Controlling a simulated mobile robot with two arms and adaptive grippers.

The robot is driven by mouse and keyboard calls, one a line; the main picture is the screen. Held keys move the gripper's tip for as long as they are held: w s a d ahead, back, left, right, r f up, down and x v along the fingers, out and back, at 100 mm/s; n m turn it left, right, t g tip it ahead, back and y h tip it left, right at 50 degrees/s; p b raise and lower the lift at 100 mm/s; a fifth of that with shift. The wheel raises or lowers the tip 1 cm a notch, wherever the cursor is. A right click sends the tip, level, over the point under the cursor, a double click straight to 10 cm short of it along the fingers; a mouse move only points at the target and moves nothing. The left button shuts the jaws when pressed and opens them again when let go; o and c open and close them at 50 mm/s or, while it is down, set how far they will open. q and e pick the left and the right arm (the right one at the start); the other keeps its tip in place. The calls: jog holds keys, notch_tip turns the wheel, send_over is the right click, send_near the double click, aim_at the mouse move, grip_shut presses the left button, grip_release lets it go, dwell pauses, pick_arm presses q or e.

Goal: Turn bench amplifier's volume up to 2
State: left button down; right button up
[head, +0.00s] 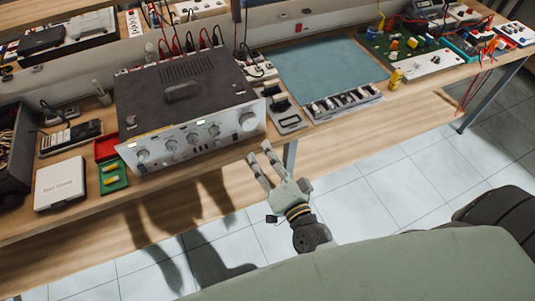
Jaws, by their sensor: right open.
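The bench amplifier (187,97) is a dark-topped box with a silver front panel, standing on the wooden bench at the left of centre. Its front carries several round knobs. The largest knob (248,121) is at the right end of the panel; its markings are too small to read, and I cannot tell its setting. My right gripper (260,157) is open and empty, in front of the bench edge and just below the right end of the panel. Its fingers point up toward the panel and appear apart from the knob. My left gripper is not in view.
A white box (60,184) and red and green trays (113,178) stand left of the amplifier. A small dark device (286,112) and a teal mat (328,68) lie right of it. Cables rise behind it. The space before the bench is open.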

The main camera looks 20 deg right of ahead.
jog(key=n+b, duration=0.4)
jog(key=n, duration=0.6)
send_near(252, 125)
jog(key=w, duration=0.5)
jog(key=w+p, duration=0.1)
jog(key=w, duration=0.2)
jog(key=shift+w+a+r, duration=0.1)
jog(key=shift+w+r, duration=0.05)
jog(key=shift+w, duration=0.2)
jog(key=shift+c, duration=0.5)
jog(key=c, duration=1)
jog(key=shift+m, duration=0.3)
